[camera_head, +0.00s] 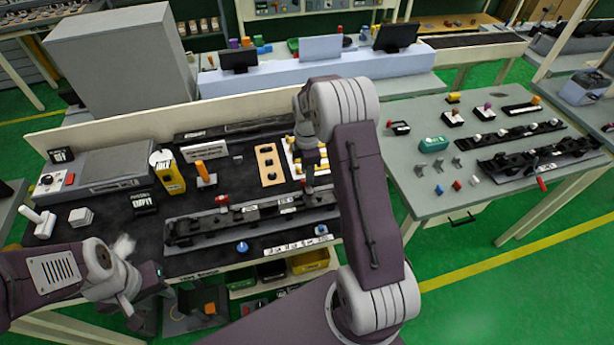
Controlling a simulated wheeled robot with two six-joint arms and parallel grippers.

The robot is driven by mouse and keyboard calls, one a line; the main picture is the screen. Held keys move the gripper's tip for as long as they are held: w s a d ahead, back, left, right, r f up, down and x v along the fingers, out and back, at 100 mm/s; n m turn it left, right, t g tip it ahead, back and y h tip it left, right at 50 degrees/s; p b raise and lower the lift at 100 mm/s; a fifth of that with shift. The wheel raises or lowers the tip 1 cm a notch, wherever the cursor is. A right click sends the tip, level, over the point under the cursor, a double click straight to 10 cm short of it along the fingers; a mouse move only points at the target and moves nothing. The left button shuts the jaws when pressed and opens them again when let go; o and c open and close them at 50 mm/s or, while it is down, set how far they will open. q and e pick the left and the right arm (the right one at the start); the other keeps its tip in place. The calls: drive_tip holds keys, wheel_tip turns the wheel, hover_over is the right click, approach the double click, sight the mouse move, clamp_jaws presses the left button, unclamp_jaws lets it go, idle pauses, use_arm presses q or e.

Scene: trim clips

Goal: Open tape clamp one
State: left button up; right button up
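A long black trim strip in a grey fixture (240,221) lies across the dark bench on the left. A small red-topped part (222,200) stands at its back edge, and another small red part shows near the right gripper. I cannot tell which one is tape clamp one. My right gripper (310,184) points down over the right part of the fixture. Its fingers are too small to read, and I cannot tell whether they touch anything. My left gripper (134,312) hangs low at the bench's front left edge, away from the fixture.
Behind the fixture are a yellow bottle (168,173), an orange-handled tool (203,173) and a tan block with holes (269,165). A blue knob (242,247) is at the front. A second bench (425,205) with more strips stands right.

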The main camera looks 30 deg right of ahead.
drive_tip(key=shift+f, duration=1.55)
clamp_jaws()
